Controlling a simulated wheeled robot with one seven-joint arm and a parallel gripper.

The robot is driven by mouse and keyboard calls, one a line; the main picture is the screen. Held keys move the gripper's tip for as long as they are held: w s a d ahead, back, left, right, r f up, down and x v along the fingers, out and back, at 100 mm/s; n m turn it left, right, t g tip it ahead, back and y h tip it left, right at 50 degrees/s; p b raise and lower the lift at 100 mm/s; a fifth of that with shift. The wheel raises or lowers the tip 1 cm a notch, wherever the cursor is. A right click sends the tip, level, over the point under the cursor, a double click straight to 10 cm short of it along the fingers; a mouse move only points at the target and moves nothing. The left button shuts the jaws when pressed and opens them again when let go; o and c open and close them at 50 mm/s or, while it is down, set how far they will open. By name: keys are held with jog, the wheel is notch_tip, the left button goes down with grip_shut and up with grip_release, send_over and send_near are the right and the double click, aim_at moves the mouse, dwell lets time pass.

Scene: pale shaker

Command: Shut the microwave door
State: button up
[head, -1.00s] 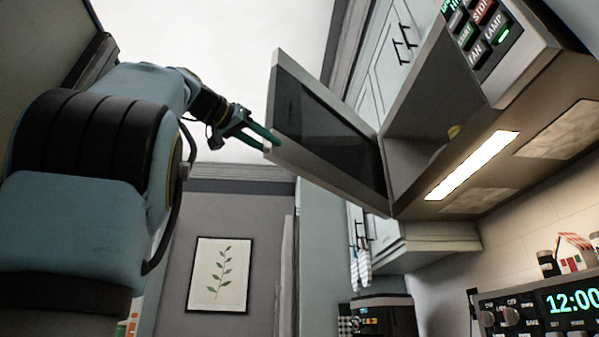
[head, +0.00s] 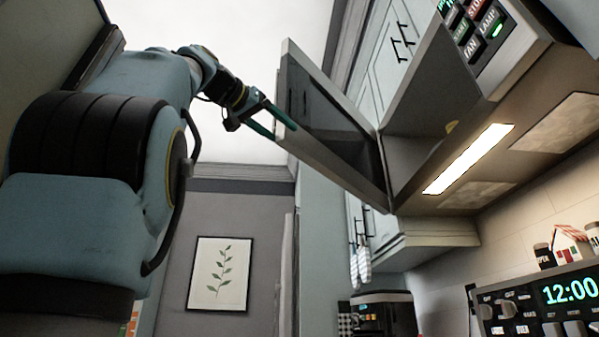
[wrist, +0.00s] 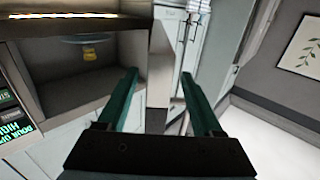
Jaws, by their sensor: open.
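The microwave door (head: 330,120) stands wide open in the head view, swung out to the left from its hinge side. Its dark inner face shows. The microwave body (head: 425,110) is to its right, with a control panel (head: 480,30) at the upper right. My gripper (head: 282,124) is open at the door's outer edge. In the wrist view, the door shows edge-on as a pale strip (wrist: 159,75) between my two spread fingers (wrist: 160,85). I cannot tell whether a finger touches it. A yellow item (wrist: 90,53) is inside the cavity.
Upper cabinets (head: 385,60) are behind the door. A lit lamp (head: 468,158) is under the microwave. A stove panel with a clock (head: 568,291) is at the lower right, and a coffee machine (head: 384,312) is below. A framed leaf picture (head: 219,274) hangs on the far wall.

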jog(key=s+a+r+p, duration=0.3)
jog(key=r+p, duration=0.2)
jog(key=shift+s+a, duration=0.2)
jog(key=shift+s, duration=0.1)
dwell(0.4)
dwell(0.6)
